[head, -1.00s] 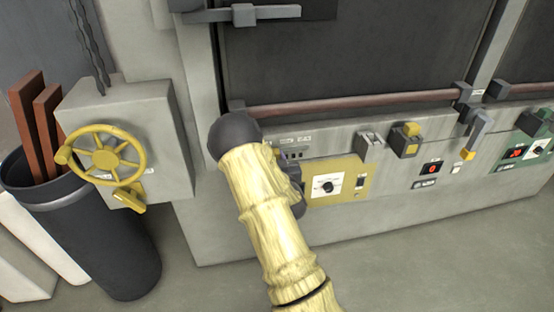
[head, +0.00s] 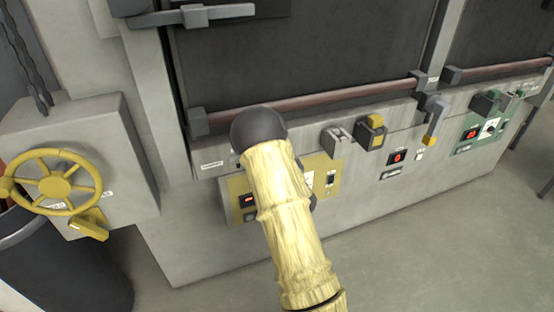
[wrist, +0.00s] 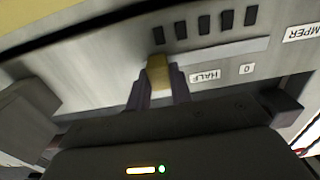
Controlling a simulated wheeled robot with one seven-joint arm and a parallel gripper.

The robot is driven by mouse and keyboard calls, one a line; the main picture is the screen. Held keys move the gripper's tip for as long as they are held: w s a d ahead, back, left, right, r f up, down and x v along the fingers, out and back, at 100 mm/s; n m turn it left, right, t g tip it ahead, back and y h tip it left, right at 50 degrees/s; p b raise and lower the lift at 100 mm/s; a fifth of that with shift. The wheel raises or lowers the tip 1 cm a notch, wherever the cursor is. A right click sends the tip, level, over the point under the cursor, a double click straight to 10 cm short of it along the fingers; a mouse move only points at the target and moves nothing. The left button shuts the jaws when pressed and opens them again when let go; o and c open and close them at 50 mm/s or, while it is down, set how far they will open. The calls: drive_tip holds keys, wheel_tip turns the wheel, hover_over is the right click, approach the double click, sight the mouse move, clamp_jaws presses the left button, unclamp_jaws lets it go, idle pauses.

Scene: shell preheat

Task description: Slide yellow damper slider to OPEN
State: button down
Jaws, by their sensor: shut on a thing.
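The yellow damper slider (wrist: 158,72) shows in the wrist view as a small yellow block on the grey panel. My gripper (wrist: 158,88) is shut on it, with one dark finger on each side. To the right of the slider are a HALF label (wrist: 205,77), a 0 label (wrist: 247,70) and a partly cut-off label ending in MPER (wrist: 303,33). No OPEN label is readable. In the head view my arm hides the slider and my gripper's fingertips.
In the wrist view several dark slots (wrist: 204,26) lie above the slider. In the head view a yellow panel (head: 327,162) is partly behind my arm. A yellow handwheel (head: 55,182) is on the left, above a dark bin (head: 85,265). The right-hand floor is mostly clear.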

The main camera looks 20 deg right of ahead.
drive_tip(key=shift+d, duration=0.25)
drive_tip(key=c, duration=1.2)
unclamp_jaws()
drive_tip(key=shift+d, duration=0.1)
drive_tip(key=shift+c, duration=0.2)
drive_tip(key=shift+f, duration=0.1)
